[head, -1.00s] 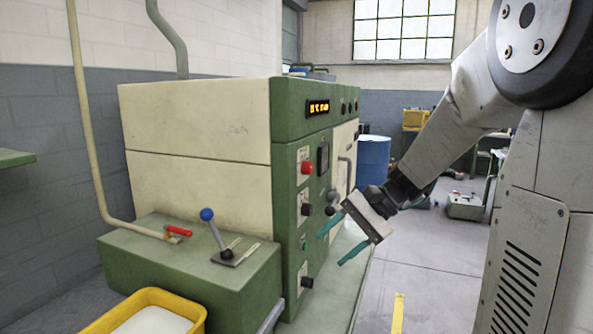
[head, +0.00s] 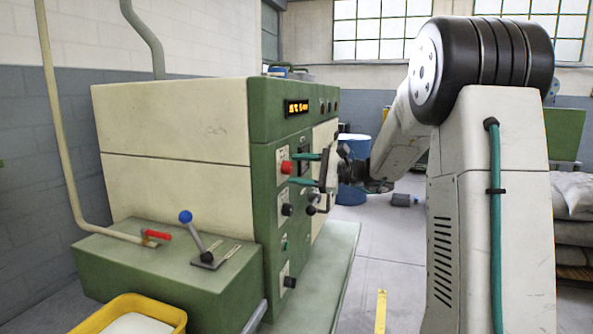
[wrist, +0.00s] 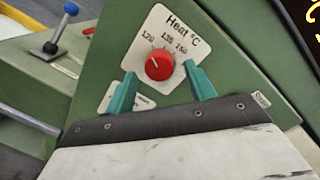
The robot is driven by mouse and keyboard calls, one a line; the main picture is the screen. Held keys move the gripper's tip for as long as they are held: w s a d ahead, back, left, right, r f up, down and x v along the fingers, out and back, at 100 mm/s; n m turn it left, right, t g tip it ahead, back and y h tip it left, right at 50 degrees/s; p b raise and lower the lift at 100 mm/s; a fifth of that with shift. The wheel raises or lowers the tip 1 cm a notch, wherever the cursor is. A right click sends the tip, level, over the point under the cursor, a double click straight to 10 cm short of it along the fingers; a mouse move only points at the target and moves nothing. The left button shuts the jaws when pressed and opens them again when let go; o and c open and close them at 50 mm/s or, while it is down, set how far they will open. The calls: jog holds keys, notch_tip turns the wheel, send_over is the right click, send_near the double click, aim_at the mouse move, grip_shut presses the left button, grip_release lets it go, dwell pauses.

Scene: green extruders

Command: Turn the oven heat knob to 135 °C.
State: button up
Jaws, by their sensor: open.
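The red heat knob (head: 286,167) is on the green front panel of the oven (head: 262,215). In the wrist view the knob (wrist: 159,65) sits on a white plate (wrist: 180,22) marked "Heat °C", with numbers that read about 120, 135 and 150. A small pale mark shows on the knob's upper left; its exact setting is hard to read. My gripper (head: 292,168) is open in front of the panel. In the wrist view its teal fingers (wrist: 160,70) stand apart, one on each side of the knob, with gaps visible. I cannot tell their depth relative to it.
Black knobs (head: 287,210) sit below the red one, and an orange display (head: 296,107) is above. A blue-ball lever (head: 186,217) and red handle (head: 157,234) are on the green box at left. A yellow bin (head: 130,305) stands in front.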

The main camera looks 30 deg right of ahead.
jog(key=shift+w+a, duration=0.35)
jog(key=shift+w, duration=0.05)
jog(key=c, duration=1)
jog(key=m, duration=0.3)
jog(key=shift+f+m, duration=0.1)
jog(key=shift+m, duration=0.2)
jog(key=shift+s+a+f+m+t, duration=0.1)
jog(key=shift+m+t, duration=0.2)
jog(key=shift+m, duration=1.8)
